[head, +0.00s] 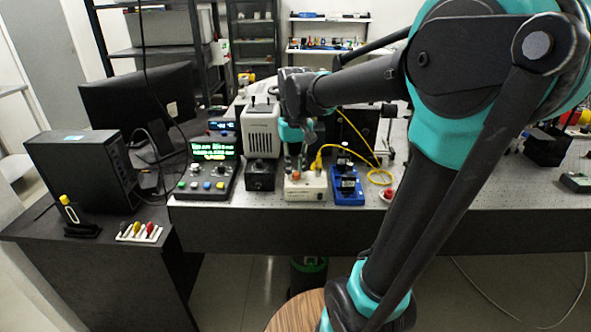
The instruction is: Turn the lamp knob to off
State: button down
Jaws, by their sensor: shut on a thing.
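My gripper (295,168) points down over the back left part of a small white box (310,194) near the bench's front edge. Its fingers look closed around a small knob on top of that box. The knob itself is mostly hidden by the fingers, so I cannot read its setting. A small orange-red spot shows on the box's top beside the fingers.
A black box (260,180) and a pale grey unit (262,132) stand left of the white box. A blue device (347,190) stands close on its right, with a yellow cable (376,176) behind. A lit display panel (212,152) is further left.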

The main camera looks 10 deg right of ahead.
aim_at(295, 173)
jog(key=c, duration=1.4)
grip_release()
jog(key=shift+r, duration=0.15)
notch_tip(295, 173, up, 12)
jog(key=shift+f, duration=0.1)
